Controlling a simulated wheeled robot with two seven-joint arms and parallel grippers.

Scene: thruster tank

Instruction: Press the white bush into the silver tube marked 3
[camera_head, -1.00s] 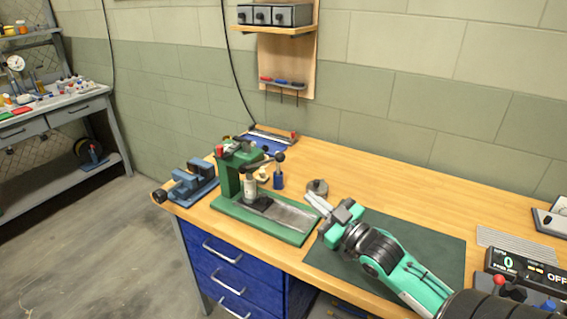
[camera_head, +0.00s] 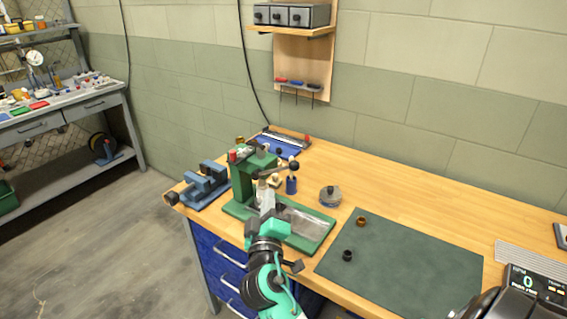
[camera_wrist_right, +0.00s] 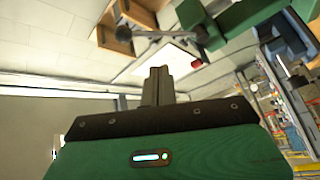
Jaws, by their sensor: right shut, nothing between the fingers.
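My right gripper (camera_head: 266,190) is shut and empty, its fingers pointing up in front of the green arbor press (camera_head: 240,184). It hides part of the press's working area, and I cannot tell whether it touches the press. In the right wrist view the shut fingers (camera_wrist_right: 158,85) stand below the green press head (camera_wrist_right: 203,27) and its lever with a dark ball knob (camera_wrist_right: 125,33). I cannot make out the white bush or the silver tube marked 3 in either view. My left gripper is not in view.
A blue vise (camera_head: 203,185) stands left of the press. A blue cylinder (camera_head: 291,185) and a round grey knobbed piece (camera_head: 330,197) stand to its right. A brown ring (camera_head: 361,221) and a black ring (camera_head: 347,256) lie on the mostly clear green mat (camera_head: 420,260).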

